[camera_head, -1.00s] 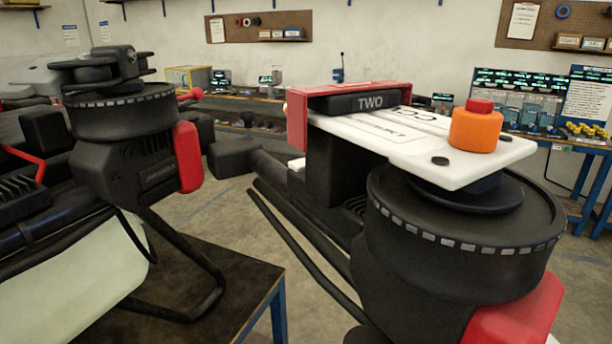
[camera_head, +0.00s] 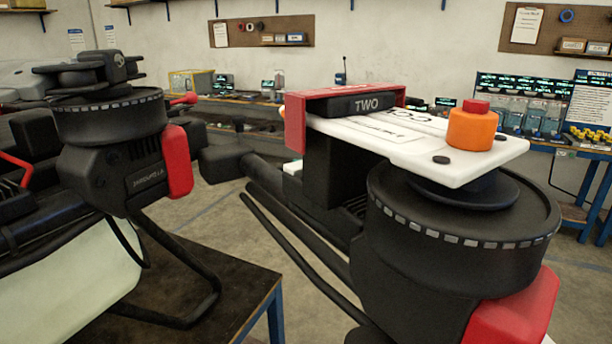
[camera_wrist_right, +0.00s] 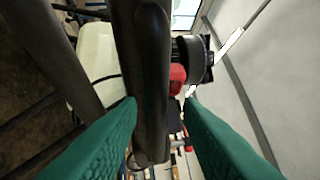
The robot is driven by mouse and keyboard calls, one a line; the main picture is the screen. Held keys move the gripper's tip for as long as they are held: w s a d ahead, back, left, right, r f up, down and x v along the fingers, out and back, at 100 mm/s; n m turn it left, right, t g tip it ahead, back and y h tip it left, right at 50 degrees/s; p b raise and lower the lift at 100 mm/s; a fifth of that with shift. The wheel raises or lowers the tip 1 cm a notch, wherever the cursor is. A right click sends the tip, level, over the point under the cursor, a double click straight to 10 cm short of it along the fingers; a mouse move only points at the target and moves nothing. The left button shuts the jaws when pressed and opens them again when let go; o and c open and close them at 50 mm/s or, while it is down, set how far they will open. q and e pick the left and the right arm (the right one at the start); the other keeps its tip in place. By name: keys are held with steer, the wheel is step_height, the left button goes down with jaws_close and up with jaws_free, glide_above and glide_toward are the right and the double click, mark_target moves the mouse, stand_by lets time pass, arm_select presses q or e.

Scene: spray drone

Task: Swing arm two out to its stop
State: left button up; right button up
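The spray drone fills the near part of the head view. A black block marked TWO (camera_head: 362,104) sits under a red bracket (camera_head: 296,122). A white plate (camera_head: 455,165) runs from there over a round black motor (camera_head: 460,215). A black tube (camera_head: 290,200) reaches from the drone's middle toward this motor. In the right wrist view, my right gripper (camera_wrist_right: 160,105) has green fingers spread apart. A thick black bar (camera_wrist_right: 145,70) shows between them, nearer the left finger, with a gap to the right finger. I cannot tell whether they touch. My left gripper is not in view.
A second motor (camera_head: 108,118) with folded black parts on top stands at the left. A pale tank (camera_head: 70,280) lies below it. A dark bench (camera_head: 240,285) with blue legs is beneath. Open floor (camera_head: 590,290) shows at the right.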

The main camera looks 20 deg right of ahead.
steer(key=shift+f, duration=0.1)
steer(key=d+f+b, duration=0.2)
steer(key=d+b, duration=0.1)
steer(key=d, duration=0.8)
steer(key=shift+s+d+b, duration=0.35)
steer(key=shift+d, duration=0.05)
steer(key=shift+c, duration=0.3)
